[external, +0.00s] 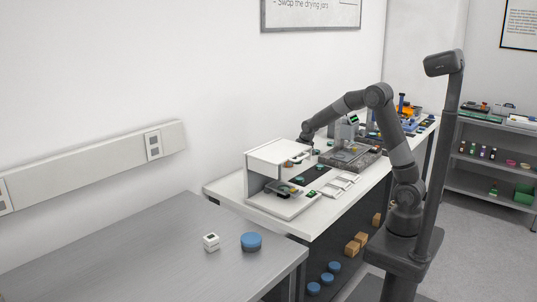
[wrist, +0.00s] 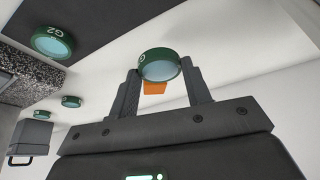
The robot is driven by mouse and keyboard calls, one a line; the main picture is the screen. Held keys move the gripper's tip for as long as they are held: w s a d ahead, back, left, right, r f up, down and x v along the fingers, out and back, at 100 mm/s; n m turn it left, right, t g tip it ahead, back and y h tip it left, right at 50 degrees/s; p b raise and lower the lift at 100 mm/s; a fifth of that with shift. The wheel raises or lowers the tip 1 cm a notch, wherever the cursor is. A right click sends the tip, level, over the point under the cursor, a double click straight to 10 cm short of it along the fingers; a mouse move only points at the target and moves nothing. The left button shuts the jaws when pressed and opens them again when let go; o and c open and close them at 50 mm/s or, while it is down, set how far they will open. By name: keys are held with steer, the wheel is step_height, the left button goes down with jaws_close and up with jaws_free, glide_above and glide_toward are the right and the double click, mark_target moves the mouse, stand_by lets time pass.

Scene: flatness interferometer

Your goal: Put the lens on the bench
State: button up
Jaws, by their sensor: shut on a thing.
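My gripper (wrist: 162,75) is shut on a green-rimmed lens (wrist: 160,58), held between the fingertips with its pale blue glass facing the wrist camera. A letter on its rim is only partly readable. In the external view my gripper (external: 306,142) is over the white bench (external: 228,190), beside the white flatness instrument (external: 280,152); the held lens is too small to tell there. Another lens, marked G2 (wrist: 52,42), lies on a dark mat (wrist: 95,14) in the wrist view. Two smaller green-rimmed lenses (wrist: 71,101) show farther off.
A dark speckled block (wrist: 32,72) and a grey box with a handle (wrist: 30,137) are at left in the wrist view. A grey table (external: 150,250) with a blue round container (external: 251,241) and a small white device (external: 211,242) stands in front. Shelves (external: 490,165) are at right.

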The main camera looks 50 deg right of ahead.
steer(key=shift+m, duration=0.4)
steer(key=s+f, duration=0.1)
steer(key=s+d+f, duration=0.1)
steer(key=s, duration=0.1)
steer(key=s+d+f, duration=0.1)
steer(key=shift+s, duration=0.15)
step_height(320, 180, up, 27)
steer(key=w+a+r+n+y, duration=0.1)
steer(key=w+a+n, duration=0.1)
steer(key=a, duration=0.7)
steer(key=w+a+n, duration=0.3)
steer(key=a, duration=0.6)
steer(key=s+a+n+y, duration=0.2)
steer(key=a+n, duration=0.2)
steer(key=a, duration=1.5)
steer(key=s+a+n+g+y, duration=0.1)
steer(key=s+a+n, duration=0.2)
steer(key=s+a, duration=0.6)
steer(key=s+a+n+g+y, duration=0.1)
steer(key=s+a+n, duration=0.35)
steer(key=a, duration=0.95)
steer(key=s+a+n+g, duration=0.1)
steer(key=s+a+n, duration=0.1)
steer(key=s+a, duration=0.7)
step_height(320, 180, down, 19)
steer(key=w+a, duration=0.1)
steer(key=w, duration=0.1)
steer(key=shift+a+r, duration=0.2)
steer(key=shift+a, duration=0.2)
steer(key=shift+s, duration=0.1)
